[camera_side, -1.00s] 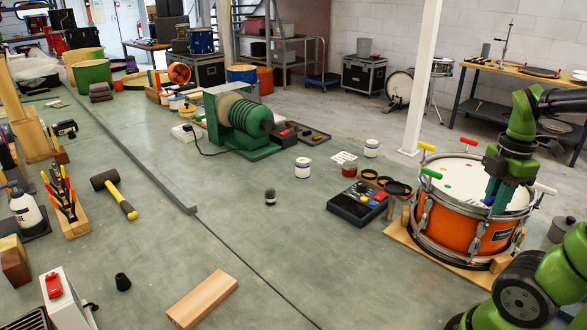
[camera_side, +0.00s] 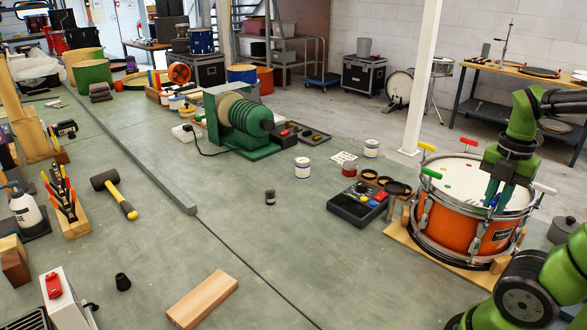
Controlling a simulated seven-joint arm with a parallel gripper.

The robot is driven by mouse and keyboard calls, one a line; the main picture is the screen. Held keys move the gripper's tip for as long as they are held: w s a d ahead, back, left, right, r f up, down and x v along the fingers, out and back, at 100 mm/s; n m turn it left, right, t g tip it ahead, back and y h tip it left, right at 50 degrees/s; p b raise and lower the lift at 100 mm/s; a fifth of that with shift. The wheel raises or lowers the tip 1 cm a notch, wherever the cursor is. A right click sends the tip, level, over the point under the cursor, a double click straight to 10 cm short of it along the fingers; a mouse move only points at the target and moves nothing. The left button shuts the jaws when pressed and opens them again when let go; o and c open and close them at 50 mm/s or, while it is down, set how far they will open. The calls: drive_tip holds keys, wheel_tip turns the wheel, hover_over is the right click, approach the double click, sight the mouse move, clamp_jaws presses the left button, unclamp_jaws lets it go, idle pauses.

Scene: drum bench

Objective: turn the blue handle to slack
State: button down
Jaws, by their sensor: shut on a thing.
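An orange drum (camera_side: 461,232) with a chrome rim stands on a wooden base at the right. Coloured T-handles stand around its rim: yellow (camera_side: 427,146), red (camera_side: 469,141), green (camera_side: 431,173) and white (camera_side: 544,188). My gripper (camera_side: 491,204) points down at the near right part of the drum head. It is shut on the blue handle (camera_side: 488,201), of which only a small blue bit shows between the fingers. The fingers hide most of that handle, so I cannot tell which way it is turned.
A dark box with coloured buttons (camera_side: 353,206) lies left of the drum, with dark rings (camera_side: 396,188) beside it. A dark pot (camera_side: 562,231) stands to the right. A white pillar (camera_side: 422,80) rises behind.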

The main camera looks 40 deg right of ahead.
sight(498, 197)
drive_tip(key=shift+r, duration=0.1)
drive_tip(key=c, duration=1.2)
unclamp_jaws()
drive_tip(key=shift+o, duration=0.2)
wheel_tip(498, 197, up, 17)
